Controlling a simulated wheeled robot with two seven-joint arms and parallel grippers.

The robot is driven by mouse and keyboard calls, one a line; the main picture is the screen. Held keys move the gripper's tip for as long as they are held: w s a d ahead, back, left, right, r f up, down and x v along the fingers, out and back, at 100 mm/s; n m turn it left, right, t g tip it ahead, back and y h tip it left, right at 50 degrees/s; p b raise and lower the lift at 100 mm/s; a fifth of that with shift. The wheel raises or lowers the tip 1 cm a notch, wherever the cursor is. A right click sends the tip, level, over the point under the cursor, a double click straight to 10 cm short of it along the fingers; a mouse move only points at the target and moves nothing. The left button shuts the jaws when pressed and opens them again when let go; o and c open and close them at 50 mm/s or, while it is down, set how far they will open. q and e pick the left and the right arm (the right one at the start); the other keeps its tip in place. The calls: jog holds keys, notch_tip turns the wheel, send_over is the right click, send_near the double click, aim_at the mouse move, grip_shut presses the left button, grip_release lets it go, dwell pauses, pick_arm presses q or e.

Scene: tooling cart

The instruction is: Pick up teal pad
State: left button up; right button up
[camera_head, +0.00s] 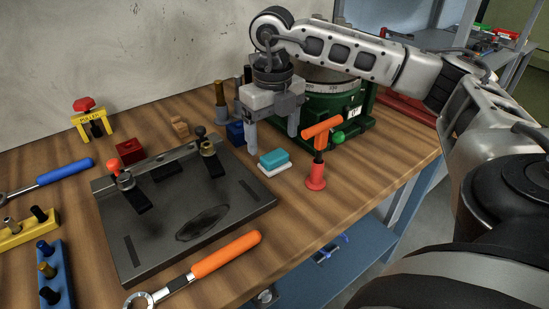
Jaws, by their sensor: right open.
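The teal pad (274,158) is a small teal block with a white underside, lying flat on the wooden bench just right of the dark plate. My right gripper (272,142) points down above and behind the pad, with its two grey fingers apart and nothing between them. The fingertips look close to the pad, but I cannot tell the exact gap. My left gripper does not show.
A dark fixture plate (130,240) with clamps lies left of the pad. A red stand with an orange handle (316,178) stands close right. A green round machine (345,108) is behind. An orange-handled wrench (225,256) lies in front. The bench edge is right.

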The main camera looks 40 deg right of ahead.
aim_at(274, 154)
jog(key=f, duration=0.4)
jog(key=shift+d+f, duration=0.2)
jog(key=shift+f, duration=0.2)
jog(key=c, duration=1.1)
jog(key=shift+o, duration=0.2)
jog(key=shift+r, duration=0.1)
